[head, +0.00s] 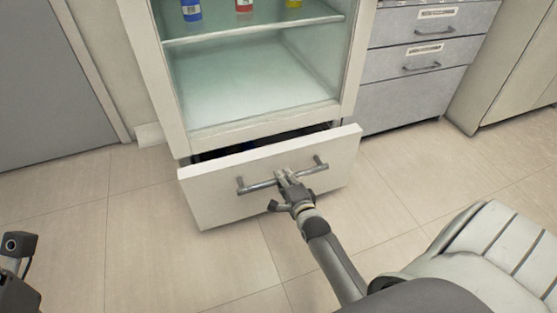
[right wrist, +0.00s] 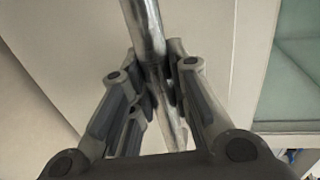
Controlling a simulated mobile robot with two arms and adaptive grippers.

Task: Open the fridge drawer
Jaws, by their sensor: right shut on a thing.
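The fridge (head: 352,60) stands ahead of me with a white drawer (head: 222,196) at its bottom. The drawer is pulled partly out, and a dark gap shows behind its top edge. A grey metal bar handle (head: 310,171) runs across the drawer front. My right gripper (head: 284,179) is shut on the handle near its middle. In the right wrist view the handle (right wrist: 145,30) passes between the two fingers (right wrist: 160,85). The drawer's contents are mostly hidden. My left gripper cannot be made out; only a dark part of my left side shows at the lower left.
Several bottles, among them a blue one (head: 191,10) and a red one (head: 244,6), stand on the fridge's glass shelf (head: 255,29). A grey drawer cabinet (head: 405,104) stands right of the fridge. The tiled floor (head: 140,240) before the drawer is clear.

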